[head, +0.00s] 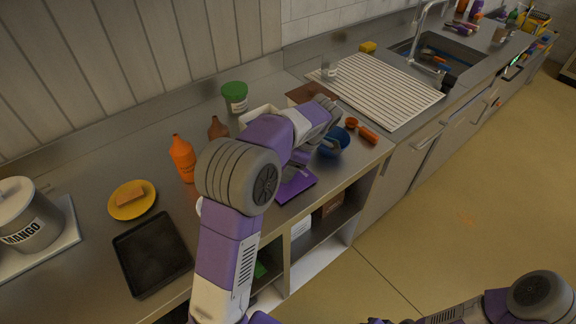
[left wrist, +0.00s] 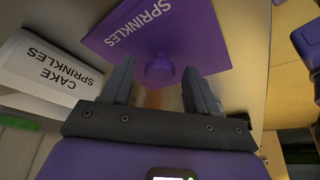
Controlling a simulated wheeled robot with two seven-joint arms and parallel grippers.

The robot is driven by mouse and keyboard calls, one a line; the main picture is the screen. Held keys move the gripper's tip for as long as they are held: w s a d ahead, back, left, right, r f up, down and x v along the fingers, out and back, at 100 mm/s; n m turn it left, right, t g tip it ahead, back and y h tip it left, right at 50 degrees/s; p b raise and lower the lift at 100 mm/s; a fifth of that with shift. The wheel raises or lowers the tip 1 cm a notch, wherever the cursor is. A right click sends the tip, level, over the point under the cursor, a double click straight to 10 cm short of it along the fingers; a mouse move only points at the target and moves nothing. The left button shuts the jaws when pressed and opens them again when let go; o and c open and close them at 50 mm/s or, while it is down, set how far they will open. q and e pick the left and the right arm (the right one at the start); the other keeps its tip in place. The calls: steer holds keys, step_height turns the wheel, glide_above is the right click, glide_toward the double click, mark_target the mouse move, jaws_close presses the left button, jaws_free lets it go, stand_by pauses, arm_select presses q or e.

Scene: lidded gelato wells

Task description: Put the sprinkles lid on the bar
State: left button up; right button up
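The sprinkles lid is a flat purple plate with a round knob. In the head view the lid (head: 298,188) is near the counter's front edge, partly hidden by my left arm. In the left wrist view the lid (left wrist: 190,28) shows its printed name, with the knob toward my fingers. My left gripper (left wrist: 160,78) is open, its fingertips on either side of the knob with a gap at each side. In the head view its fingers are mostly hidden behind my arm. The bar is the steel counter (head: 95,160). My right gripper is out of view.
A white cake sprinkles container (left wrist: 45,72) is left of the lid in the left wrist view. An orange bottle (head: 183,160), yellow plate (head: 133,208), black tray (head: 152,255) and mango tub (head: 35,228) stand to the left. A blue object (head: 334,140) is at the right.

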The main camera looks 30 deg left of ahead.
arm_select(q)
steer(key=shift+d+r, duration=0.1)
steer(key=shift+r, duration=0.3)
steer(key=p+v, duration=0.4)
steer(key=v, duration=0.7)
steer(key=shift+w+d, duration=0.15)
steer(key=shift+d, duration=0.05)
steer(key=shift+r, duration=0.2)
